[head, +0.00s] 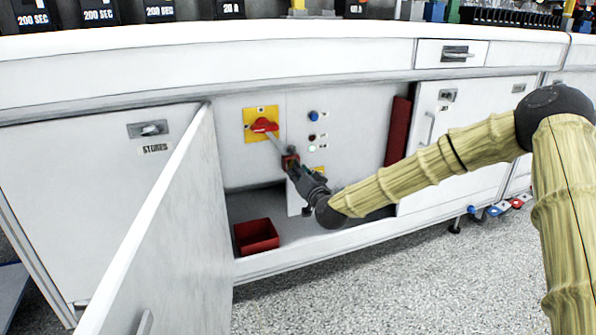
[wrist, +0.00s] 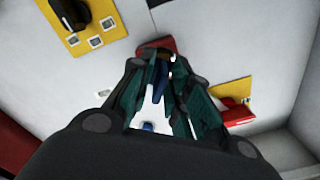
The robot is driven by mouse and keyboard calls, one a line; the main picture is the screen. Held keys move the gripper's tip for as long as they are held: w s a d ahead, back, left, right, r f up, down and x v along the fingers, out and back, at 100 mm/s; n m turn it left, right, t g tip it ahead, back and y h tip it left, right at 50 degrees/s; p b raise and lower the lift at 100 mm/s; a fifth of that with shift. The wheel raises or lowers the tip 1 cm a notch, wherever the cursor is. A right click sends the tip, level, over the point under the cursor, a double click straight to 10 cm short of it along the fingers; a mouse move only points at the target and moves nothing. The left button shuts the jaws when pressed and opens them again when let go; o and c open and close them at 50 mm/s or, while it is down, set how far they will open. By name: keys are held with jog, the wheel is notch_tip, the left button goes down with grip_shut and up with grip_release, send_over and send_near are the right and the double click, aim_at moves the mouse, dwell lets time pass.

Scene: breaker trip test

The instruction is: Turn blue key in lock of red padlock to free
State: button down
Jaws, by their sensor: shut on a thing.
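The red padlock (head: 289,161) is below the red rotary handle (head: 265,126) on its yellow plate (head: 250,132), inside the open cabinet. My gripper (head: 294,171) is right at the padlock, reaching in from the lower right. In the wrist view the padlock (wrist: 158,46) shows just beyond my fingertips (wrist: 162,66). The fingers are closed on the blue key (wrist: 162,78), which points at the padlock. The fingers hide most of the key, and I cannot tell how deep it sits or how far it is turned. The shackle is not clear.
The open cabinet door (head: 165,235) stands at the left of the opening. A red bin (head: 256,236) sits on the cabinet floor. A panel with a blue button (head: 314,116) is right of the handle. A dark red upright piece (head: 398,130) stands at the opening's right side.

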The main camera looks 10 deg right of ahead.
jog(key=shift+m, duration=0.4)
jog(key=shift+m, duration=1)
jog(key=shift+m, duration=1)
jog(key=shift+m+b, duration=0.35)
jog(key=shift+m, duration=0.65)
